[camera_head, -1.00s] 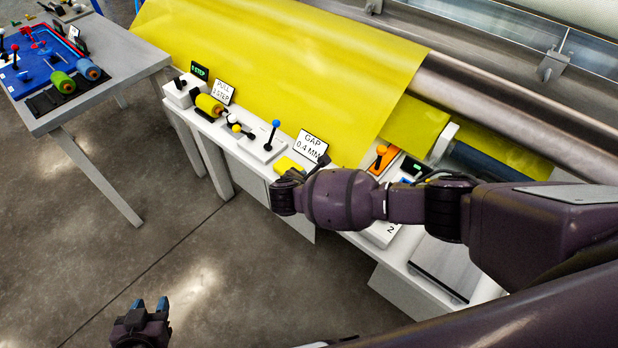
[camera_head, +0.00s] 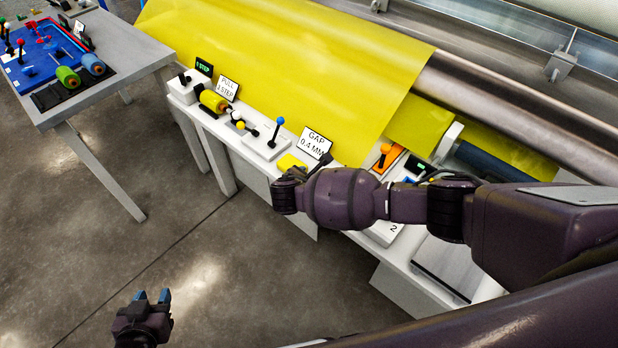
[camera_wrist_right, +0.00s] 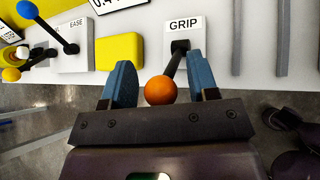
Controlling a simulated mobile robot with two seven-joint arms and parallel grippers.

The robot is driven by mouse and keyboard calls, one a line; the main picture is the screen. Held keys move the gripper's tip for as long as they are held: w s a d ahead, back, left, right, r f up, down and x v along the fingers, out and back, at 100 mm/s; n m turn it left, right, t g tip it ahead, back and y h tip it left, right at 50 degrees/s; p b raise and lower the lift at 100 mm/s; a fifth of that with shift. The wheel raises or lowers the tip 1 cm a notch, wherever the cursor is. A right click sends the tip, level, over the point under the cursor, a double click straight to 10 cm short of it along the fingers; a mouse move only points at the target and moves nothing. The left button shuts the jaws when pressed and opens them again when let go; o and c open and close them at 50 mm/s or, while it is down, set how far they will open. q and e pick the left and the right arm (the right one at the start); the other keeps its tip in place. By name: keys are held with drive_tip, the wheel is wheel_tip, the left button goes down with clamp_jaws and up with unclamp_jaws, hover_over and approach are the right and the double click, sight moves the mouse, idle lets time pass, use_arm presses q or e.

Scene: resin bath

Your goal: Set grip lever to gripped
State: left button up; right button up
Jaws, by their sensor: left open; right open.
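The grip lever is a black rod with an orange ball (camera_wrist_right: 160,90), below a white GRIP label (camera_wrist_right: 184,25) in the right wrist view. My right gripper (camera_wrist_right: 161,72) is open, with one blue finger on each side of the lever. The ball sits between the fingers, close to the palm; I cannot tell whether it touches. In the head view my right arm hides this lever and most of the gripper. My left gripper (camera_head: 152,296) is open and empty above the floor at the lower left.
A yellow block (camera_wrist_right: 120,50) and a blue-balled lever (camera_wrist_right: 28,10) stand left of the grip lever. Another orange-balled lever (camera_head: 385,149) is beyond my right arm. A yellow sheet (camera_head: 290,70) covers the machine. A grey side table (camera_head: 115,60) stands left; the floor between is clear.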

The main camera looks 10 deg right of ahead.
use_arm(q)
drive_tip(key=shift+s+r+p, duration=0.3)
drive_tip(key=shift+s+p, duration=0.15)
drive_tip(key=shift+p, duration=0.25)
use_arm(e)
drive_tip(key=v, duration=1)
drive_tip(key=shift+a+r, duration=0.25)
drive_tip(key=shift+s, duration=0.1)
use_arm(q)
drive_tip(key=shift+w, duration=0.1)
